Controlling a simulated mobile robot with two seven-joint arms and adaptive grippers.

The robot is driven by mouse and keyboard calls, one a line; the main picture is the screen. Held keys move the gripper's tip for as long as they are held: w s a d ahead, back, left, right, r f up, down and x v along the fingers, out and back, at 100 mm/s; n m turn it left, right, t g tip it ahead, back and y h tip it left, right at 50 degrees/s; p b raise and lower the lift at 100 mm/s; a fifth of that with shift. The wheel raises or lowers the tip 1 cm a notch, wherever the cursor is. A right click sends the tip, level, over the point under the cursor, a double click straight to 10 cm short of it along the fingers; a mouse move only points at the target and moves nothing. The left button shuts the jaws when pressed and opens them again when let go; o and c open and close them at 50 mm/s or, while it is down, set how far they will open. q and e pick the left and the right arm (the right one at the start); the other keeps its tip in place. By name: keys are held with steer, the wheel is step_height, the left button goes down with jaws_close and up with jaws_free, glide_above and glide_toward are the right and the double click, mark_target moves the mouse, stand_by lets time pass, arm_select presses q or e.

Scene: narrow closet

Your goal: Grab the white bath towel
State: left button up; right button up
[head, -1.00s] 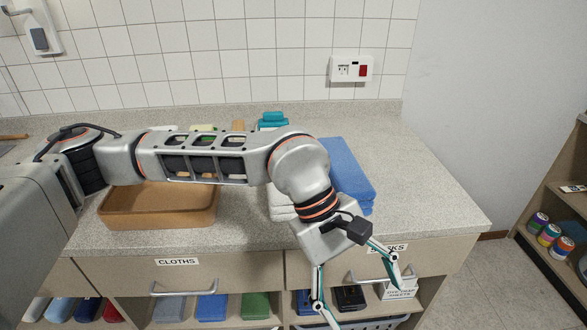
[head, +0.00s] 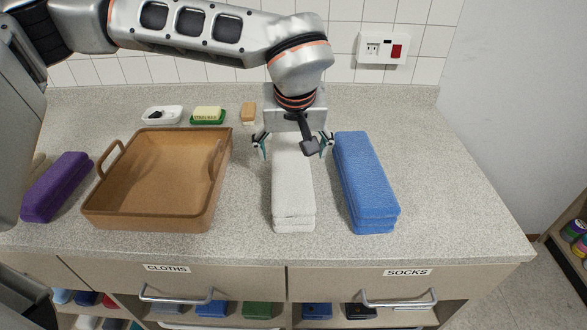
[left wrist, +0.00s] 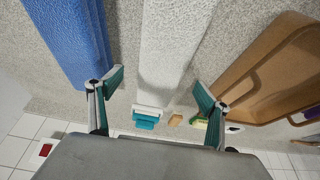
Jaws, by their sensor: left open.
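The white bath towel (head: 293,190) lies folded and long on the counter, between the brown tray and the blue towel. My left gripper (head: 294,147) is open over its far end, one finger toward each long side. In the left wrist view the white towel (left wrist: 172,45) runs between the two spread fingers of the left gripper (left wrist: 158,92), with gaps on both sides. Nothing is held. The gripper and wrist hide the towel's far end in the head view. I cannot tell whether the fingertips reach below its top. My right gripper is not in view.
A blue towel (head: 366,185) lies close to the right. A brown handled tray (head: 100,208) stands to the left, with a purple towel (head: 56,187) beyond it. A green soap dish (head: 208,120) and a wooden brush (head: 249,111) sit behind. The counter's right part is clear.

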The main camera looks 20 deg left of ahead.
mark_target(291, 162)
arm_select(q)
steer(key=shift+w+a+f, duration=0.1)
steer(key=shift+a+f, duration=0.1)
steer(key=shift+f, duration=0.65)
steer(key=x, duration=0.4)
steer(key=shift+a+f, duration=0.1)
steer(key=shift+f, duration=0.1)
steer(key=shift+w+r, duration=0.1)
steer(key=c, duration=1.6)
